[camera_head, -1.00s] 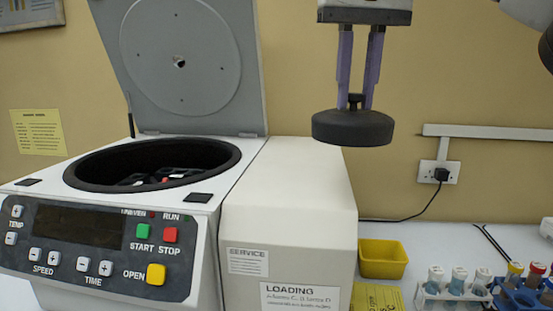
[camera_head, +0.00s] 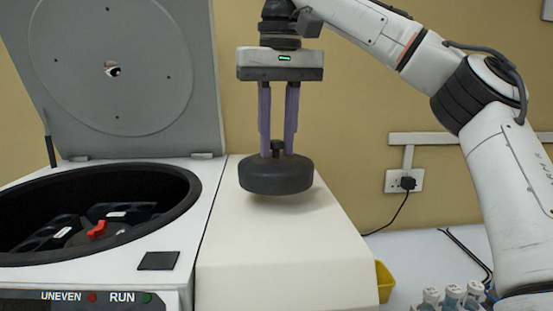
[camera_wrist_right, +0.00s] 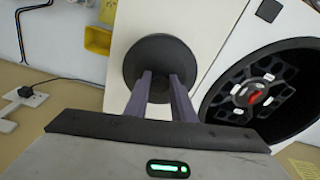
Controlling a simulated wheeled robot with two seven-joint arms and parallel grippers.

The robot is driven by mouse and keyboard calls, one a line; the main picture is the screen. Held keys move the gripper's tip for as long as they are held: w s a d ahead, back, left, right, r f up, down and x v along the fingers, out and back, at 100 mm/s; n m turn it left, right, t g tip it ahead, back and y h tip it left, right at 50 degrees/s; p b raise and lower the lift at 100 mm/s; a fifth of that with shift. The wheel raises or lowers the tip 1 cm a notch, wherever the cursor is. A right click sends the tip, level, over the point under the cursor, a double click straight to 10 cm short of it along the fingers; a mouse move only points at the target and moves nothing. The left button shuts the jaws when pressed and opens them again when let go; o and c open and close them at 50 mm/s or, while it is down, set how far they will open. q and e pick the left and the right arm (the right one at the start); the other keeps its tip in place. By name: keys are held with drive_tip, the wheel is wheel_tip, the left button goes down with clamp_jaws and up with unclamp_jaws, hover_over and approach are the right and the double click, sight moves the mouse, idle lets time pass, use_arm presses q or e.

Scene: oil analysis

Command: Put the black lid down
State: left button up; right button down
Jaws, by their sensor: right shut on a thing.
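The black lid (camera_head: 276,177) is a round disc with a small knob on top. My right gripper (camera_head: 277,148) is shut on the knob, with its two purple fingers pointing down. The lid hangs level above the white top of the centrifuge's side housing (camera_head: 265,235), and a faint shadow lies under it. In the right wrist view the lid (camera_wrist_right: 160,62) shows beyond the fingers (camera_wrist_right: 160,82), over the white housing. I cannot tell how wide the gap below it is. My left gripper is not in view.
The centrifuge bowl (camera_head: 185,190) is open at the left, with a dark rotor and a red knob (camera_head: 97,230) inside. Its raised grey cover (camera_head: 205,110) stands behind. A yellow bin (camera_head: 384,281) and capped tubes (camera_head: 452,296) are at the right.

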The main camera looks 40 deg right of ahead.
sight(278, 142)
wheel_tip(278, 142, down, 4)
drive_tip(key=shift+d+r, duration=0.1)
drive_tip(key=shift+r, duration=0.15)
drive_tip(key=c, duration=1.5)
unclamp_jaws()
drive_tip(key=r, duration=0.8)
drive_tip(key=s+a+r, duration=0.1)
drive_tip(key=r, duration=0.3)
drive_tip(key=shift+s, duration=0.1)
drive_tip(key=shift+d+f, duration=0.1)
